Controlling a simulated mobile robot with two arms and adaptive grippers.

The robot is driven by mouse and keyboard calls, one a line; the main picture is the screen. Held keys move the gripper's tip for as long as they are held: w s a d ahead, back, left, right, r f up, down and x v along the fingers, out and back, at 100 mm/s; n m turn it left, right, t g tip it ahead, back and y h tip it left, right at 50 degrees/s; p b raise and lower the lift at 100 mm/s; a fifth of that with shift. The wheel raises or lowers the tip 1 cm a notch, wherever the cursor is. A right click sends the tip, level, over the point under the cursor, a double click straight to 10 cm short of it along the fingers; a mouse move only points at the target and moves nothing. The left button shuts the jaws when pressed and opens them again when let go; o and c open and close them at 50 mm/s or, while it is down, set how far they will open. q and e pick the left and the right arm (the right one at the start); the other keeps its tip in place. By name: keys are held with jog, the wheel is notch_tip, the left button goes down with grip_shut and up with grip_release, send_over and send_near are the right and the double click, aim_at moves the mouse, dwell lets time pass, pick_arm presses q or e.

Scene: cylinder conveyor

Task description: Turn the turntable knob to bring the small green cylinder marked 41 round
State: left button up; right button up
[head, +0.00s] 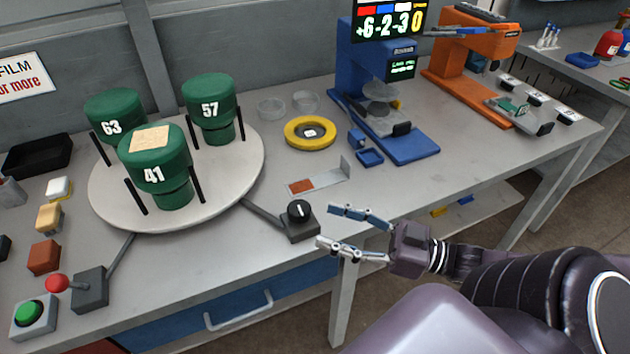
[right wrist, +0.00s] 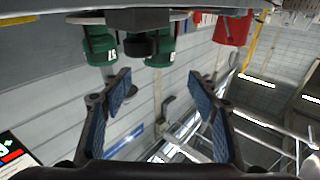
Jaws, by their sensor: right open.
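The green cylinder marked 41 (head: 150,155) stands at the front of the round white turntable (head: 240,165), between black posts, with a tan patch on top. Green cylinders marked 63 (head: 112,115) and 57 (head: 210,98) stand behind it. The black turntable knob (head: 299,210) sits on a grey block at the table's front edge, joined to the turntable by a bar. My right gripper (head: 328,226) is open and empty just right of the knob, fingertips pointing toward it. In the right wrist view the dark knob (right wrist: 138,44) shows beyond the open fingers. My left gripper is out of view.
A red-ball lever (head: 57,283) and a green button (head: 30,312) are at the front left. A yellow ring (head: 310,133), an L-shaped metal plate (head: 320,180) and a blue machine (head: 400,135) stand right of the turntable. Bare tabletop lies around the knob.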

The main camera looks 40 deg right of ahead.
aim_at(310, 215)
jog(key=w+h+p, duration=0.1)
jog(key=w+f+m+h+p, duration=0.1)
jog(key=shift+d+f+p, duration=0.15)
jog(key=shift+d+p, duration=0.15)
jog(key=shift+d+f+h, duration=0.25)
jog(key=shift+d+h, duration=0.05)
jog(key=shift+w+f, duration=0.15)
jog(key=b+x, duration=0.3)
jog(key=x, duration=0.2)
jog(key=shift+w, duration=0.2)
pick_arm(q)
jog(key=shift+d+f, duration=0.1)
pick_arm(e)
jog(key=shift+x, duration=1.1)
jog(key=shift+c, duration=0.7)
